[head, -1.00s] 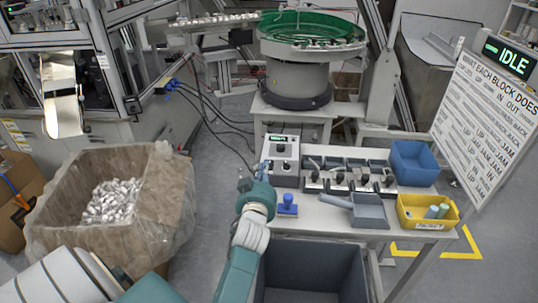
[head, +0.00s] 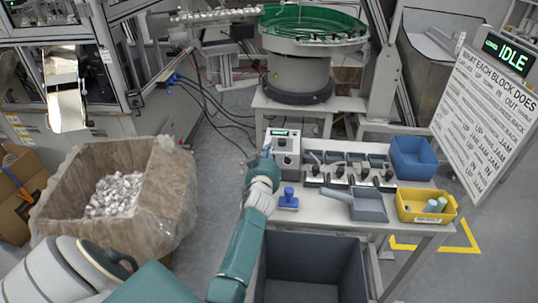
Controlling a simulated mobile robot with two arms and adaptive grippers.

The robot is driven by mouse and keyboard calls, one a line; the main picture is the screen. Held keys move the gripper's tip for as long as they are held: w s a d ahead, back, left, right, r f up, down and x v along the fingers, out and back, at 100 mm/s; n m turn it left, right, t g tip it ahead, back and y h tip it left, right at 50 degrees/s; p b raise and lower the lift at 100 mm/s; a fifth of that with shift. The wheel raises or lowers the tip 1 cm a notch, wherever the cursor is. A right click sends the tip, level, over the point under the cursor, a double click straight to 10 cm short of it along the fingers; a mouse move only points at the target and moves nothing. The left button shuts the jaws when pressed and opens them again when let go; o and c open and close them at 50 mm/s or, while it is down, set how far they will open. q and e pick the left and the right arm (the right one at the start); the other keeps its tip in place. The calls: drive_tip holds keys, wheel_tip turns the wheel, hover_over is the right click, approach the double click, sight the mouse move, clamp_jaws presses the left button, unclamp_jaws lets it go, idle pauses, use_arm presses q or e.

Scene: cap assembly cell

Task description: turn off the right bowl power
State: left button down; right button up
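A bowl feeder with a green bowl (head: 312,24) stands on a grey stand at the back. A grey control box (head: 288,158) with a small lit display (head: 279,133) and dark knobs stands at the back left of the work table (head: 310,222). My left gripper (head: 267,151) is at the box's left edge, low beside its front face. It is small and mostly hidden by my wrist, so I cannot tell whether it touches the box or how far its fingers are open. My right gripper is out of view.
Several switch blocks (head: 338,178) stand right of the box. A blue stamp (head: 289,199), grey scoop (head: 366,206), blue bin (head: 412,158) and yellow bin (head: 426,206) share the table. A dark crate (head: 312,240) is below its front edge; a carton of metal caps (head: 70,195) is left.

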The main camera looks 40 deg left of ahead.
use_arm(q)
drive_tip(key=shift+f, duration=0.9)
drive_tip(key=shift+w+f, duration=0.1)
drive_tip(key=shift+f, duration=0.1)
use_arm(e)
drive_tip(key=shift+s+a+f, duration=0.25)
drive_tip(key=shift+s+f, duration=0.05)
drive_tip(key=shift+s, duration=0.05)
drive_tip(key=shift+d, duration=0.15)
use_arm(q)
drive_tip(key=shift+r, duration=0.15)
drive_tip(key=g+p, duration=0.1)
drive_tip(key=p, duration=0.3)
drive_tip(key=shift+w+a+r+h+p, duration=0.1)
drive_tip(key=shift+w+h+p, duration=0.05)
drive_tip(key=shift+h+p, duration=0.15)
drive_tip(key=shift+f+b, duration=0.55)
drive_tip(key=shift+b, duration=0.1)
drive_tip(key=r+p, duration=0.3)
drive_tip(key=r, duration=0.1)
drive_tip(key=shift+w+a+r, duration=0.1)
drive_tip(key=shift+w+a, duration=0.05)
drive_tip(key=shift+w, duration=0.15)
drive_tip(key=r+v, duration=0.1)
drive_tip(key=v, duration=0.9)
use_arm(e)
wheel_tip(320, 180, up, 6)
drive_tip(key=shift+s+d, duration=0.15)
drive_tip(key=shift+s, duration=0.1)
